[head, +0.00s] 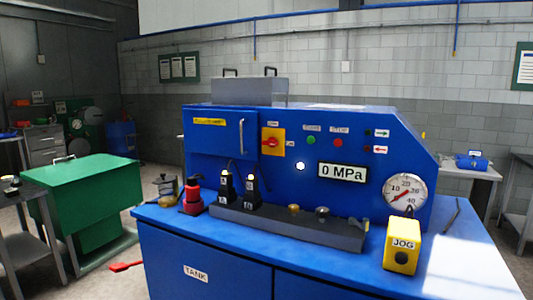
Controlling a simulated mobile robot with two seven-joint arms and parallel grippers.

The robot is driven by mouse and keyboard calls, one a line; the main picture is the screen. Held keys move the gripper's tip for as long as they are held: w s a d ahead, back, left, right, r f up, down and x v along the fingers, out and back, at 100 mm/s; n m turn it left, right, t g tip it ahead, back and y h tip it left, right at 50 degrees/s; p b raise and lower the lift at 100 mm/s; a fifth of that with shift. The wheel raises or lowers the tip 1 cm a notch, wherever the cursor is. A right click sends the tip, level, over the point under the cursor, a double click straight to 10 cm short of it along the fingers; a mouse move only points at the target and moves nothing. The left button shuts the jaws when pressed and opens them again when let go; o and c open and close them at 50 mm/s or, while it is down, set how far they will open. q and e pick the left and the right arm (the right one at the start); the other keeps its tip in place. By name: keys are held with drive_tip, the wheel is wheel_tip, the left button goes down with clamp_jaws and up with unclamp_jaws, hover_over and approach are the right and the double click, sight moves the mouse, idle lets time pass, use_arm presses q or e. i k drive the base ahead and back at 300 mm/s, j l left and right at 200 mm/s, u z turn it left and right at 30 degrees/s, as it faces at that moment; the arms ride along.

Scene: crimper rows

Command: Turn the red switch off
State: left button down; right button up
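The red switch (271,142) is a small red rotary handle on a square yellow plate. It sits on the upper front panel of the blue machine (225,150), right of a door with a vertical handle. A small label is beside the plate, too small to read. The handle's exact angle is hard to tell at this size. A round white lamp (300,166) below it to the right looks lit. The display (342,172) reads 0 MPa. Neither of my grippers shows in the head view.
A green chest (90,205) stands left. The space directly before the switch looks clear.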

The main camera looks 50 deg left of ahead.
sight(272, 142)
drive_tip(key=u, duration=1.5)
drive_tip(key=i+j, duration=0.15)
drive_tip(key=j, duration=0.2)
drive_tip(key=i+j, duration=0.1)
drive_tip(key=j, duration=0.3)
drive_tip(key=i+j, duration=0.15)
drive_tip(key=j, duration=0.2)
drive_tip(key=i+j, duration=0.15)
drive_tip(key=j, duration=0.25)
drive_tip(key=i+j, duration=0.15)
drive_tip(key=j, duration=0.2)
drive_tip(key=z, duration=0.05)
